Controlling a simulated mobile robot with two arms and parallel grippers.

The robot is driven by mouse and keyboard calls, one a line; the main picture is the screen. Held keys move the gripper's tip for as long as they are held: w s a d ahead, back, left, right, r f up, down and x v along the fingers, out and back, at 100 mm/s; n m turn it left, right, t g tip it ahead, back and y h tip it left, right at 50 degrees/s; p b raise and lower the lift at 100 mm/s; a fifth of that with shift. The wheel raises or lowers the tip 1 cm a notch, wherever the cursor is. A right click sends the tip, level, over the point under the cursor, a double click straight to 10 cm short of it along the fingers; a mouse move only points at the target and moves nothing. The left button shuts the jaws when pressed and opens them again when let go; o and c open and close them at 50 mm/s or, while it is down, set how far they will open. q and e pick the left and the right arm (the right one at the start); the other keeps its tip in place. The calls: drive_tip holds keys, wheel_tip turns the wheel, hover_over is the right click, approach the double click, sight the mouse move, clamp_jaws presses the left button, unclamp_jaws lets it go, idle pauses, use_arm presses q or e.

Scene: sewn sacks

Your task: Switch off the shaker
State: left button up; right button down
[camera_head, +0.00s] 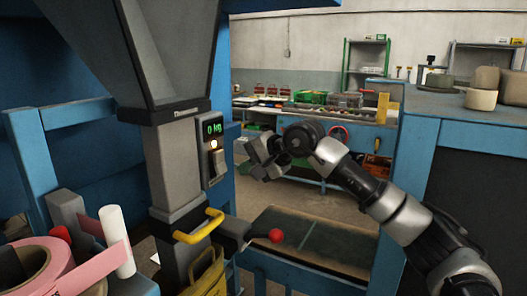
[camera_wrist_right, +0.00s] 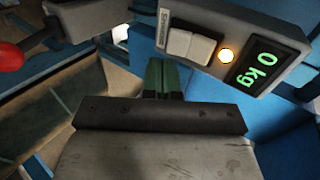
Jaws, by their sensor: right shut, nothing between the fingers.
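The shaker's control box (camera_head: 212,150) is on the front of the grey spout column, with a green display (camera_head: 214,128) reading 0 kg. A lit orange-white lamp (camera_head: 213,145) sits below it. The pale rocker switch (camera_head: 218,163) is under the lamp. In the right wrist view the switch (camera_wrist_right: 190,45) shows as two pale halves beside the lit lamp (camera_wrist_right: 226,55) and the display (camera_wrist_right: 265,68). A small label (camera_wrist_right: 163,25) there is hard to read. My right gripper (camera_head: 254,157) is shut and empty, right of the box. Its green fingertips (camera_wrist_right: 164,68) appear just below the switch, apparently apart from it.
A yellow clamp handle (camera_head: 199,227) and a red-knobbed lever (camera_head: 276,236) stick out below the box. A conveyor bed (camera_head: 310,240) lies below my right arm.

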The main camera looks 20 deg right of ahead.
sight(220, 162)
use_arm(q)
drive_tip(key=shift+s+r+p, duration=0.25)
drive_tip(key=shift+r+p, duration=0.15)
drive_tip(key=shift+r, duration=0.1)
drive_tip(key=shift+s+r+p, duration=0.25)
drive_tip(key=shift+r+p, duration=0.15)
drive_tip(key=shift+r, duration=0.1)
use_arm(e)
drive_tip(key=w+a, duration=0.1)
drive_tip(key=w+a+f, duration=0.1)
drive_tip(key=w, duration=0.1)
drive_tip(key=shift+w+a+f, duration=0.15)
drive_tip(key=shift+a+f, duration=0.05)
drive_tip(key=shift+a, duration=0.1)
